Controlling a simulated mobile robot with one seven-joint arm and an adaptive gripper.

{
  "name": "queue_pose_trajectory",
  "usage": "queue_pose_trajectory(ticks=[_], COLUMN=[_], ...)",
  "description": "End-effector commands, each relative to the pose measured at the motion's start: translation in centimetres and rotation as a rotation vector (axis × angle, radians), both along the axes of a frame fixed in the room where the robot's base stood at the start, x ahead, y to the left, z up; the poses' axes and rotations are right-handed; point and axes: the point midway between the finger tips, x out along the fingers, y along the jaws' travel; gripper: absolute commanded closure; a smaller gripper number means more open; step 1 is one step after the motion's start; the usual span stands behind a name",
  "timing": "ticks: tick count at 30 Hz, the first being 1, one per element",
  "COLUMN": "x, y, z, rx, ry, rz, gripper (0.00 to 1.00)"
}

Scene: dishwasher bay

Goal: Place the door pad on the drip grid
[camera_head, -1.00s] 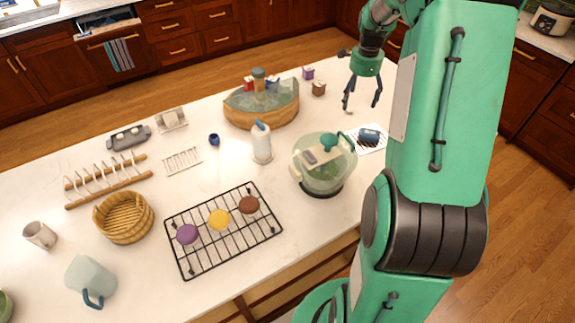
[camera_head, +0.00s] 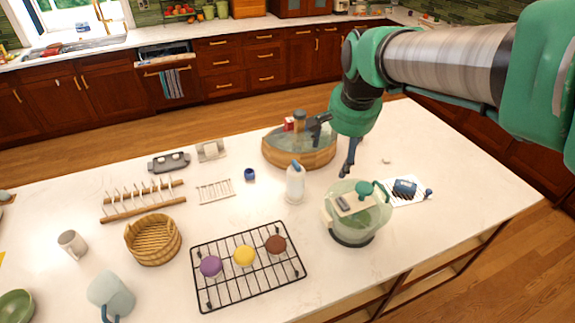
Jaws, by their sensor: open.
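My gripper (camera_head: 331,148) is open and empty, above the counter between the round wooden-sided tray and the glass pot. One finger points left and the other points down. A small white grid (camera_head: 214,191) lies on the counter left of the blue cup; it may be the drip grid, and nothing shows on it. A larger black wire rack (camera_head: 247,286) at the front holds a purple, a yellow and a brown disc. I cannot tell for sure which thing is the door pad. A small pale piece (camera_head: 386,160) lies alone on the counter, right of my gripper.
The glass pot (camera_head: 357,215), white bottle (camera_head: 295,184) and wooden-sided tray (camera_head: 299,155) stand near my gripper. A blue item (camera_head: 404,188) lies on a white sheet at right. A basket (camera_head: 153,240) and wooden rack (camera_head: 142,201) stand left. The far-right counter is clear.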

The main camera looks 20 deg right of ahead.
Motion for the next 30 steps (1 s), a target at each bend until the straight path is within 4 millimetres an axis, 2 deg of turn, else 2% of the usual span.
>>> queue_pose_trajectory(ticks=[1, 6, 15, 21, 30], x=[-1.2, -4.9, -11.5, -14.5, -15.5], y=[1.4, 5.2, 10.5, 12.3, 12.8], z=[0.4, 0.9, 0.4, -0.4, -0.8], rx=[-0.016, -0.07, -0.17, -0.219, -0.239], ry=[-0.012, -0.042, -0.1, -0.127, -0.136], rz=[0.057, 0.248, 0.573, 0.719, 0.775], gripper=[0.18, 0.18, 0.18, 0.18, 0.18])
